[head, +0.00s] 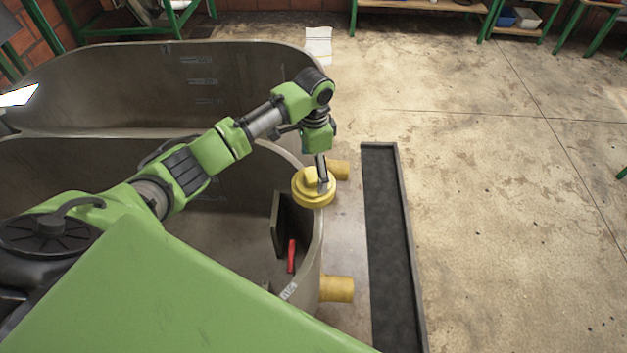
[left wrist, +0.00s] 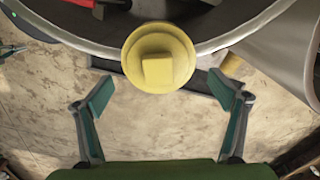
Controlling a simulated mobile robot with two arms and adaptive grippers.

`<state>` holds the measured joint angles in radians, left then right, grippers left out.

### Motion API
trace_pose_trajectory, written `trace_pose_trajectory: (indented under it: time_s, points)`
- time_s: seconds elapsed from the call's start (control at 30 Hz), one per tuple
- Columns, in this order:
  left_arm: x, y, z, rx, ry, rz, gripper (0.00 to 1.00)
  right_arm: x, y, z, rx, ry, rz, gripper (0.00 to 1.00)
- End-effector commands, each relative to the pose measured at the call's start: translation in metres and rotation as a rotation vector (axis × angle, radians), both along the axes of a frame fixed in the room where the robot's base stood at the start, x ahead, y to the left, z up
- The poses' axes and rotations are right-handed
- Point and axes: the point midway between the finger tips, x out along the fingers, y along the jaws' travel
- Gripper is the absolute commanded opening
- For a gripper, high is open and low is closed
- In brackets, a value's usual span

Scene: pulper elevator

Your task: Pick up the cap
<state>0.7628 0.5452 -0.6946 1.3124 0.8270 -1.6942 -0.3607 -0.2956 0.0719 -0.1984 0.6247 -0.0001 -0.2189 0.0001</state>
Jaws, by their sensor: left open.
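The yellow cap (head: 305,194) is round with a raised block on top. In the head view it shows at the right rim of the near grey tank, under my left gripper (head: 322,172). In the left wrist view the cap (left wrist: 160,62) overlaps the tank rim, ahead of the fingertips and centred between them. My left gripper (left wrist: 165,93) is open, with its green finger pads wide apart and nothing between them. I cannot tell how the cap is supported. My right gripper is not in view.
The near tank (head: 318,240) holds a dark plate and a red handle (head: 291,256). Yellow pipe stubs (head: 337,289) stick out of its right side. A long dark trough (head: 392,250) lies on the floor beside it. The floor farther right is clear.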

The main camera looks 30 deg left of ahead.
Motion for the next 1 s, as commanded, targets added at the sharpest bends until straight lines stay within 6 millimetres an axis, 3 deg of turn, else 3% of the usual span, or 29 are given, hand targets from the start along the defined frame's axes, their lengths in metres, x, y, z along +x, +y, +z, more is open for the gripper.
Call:
trace_pose_trajectory:
  time_s: [0.2, 0.5, 0.67, 0.7, 1.0]
  points:
    - [-0.004, -0.001, -0.029, 0.001, 0.002, 0.001, 0.89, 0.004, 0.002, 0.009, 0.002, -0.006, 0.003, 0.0]
    - [-0.003, -0.001, -0.035, 0.001, -0.001, 0.0, 0.89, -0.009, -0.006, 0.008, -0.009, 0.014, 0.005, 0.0]
    - [-0.003, 0.0, -0.035, 0.001, -0.001, 0.0, 0.47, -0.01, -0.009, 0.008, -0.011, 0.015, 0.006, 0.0]
    - [-0.003, 0.0, -0.035, 0.001, -0.001, 0.0, 0.43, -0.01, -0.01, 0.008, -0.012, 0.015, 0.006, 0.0]
    - [-0.003, 0.0, -0.034, 0.001, -0.001, 0.0, 0.42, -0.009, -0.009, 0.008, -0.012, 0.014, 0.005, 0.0]
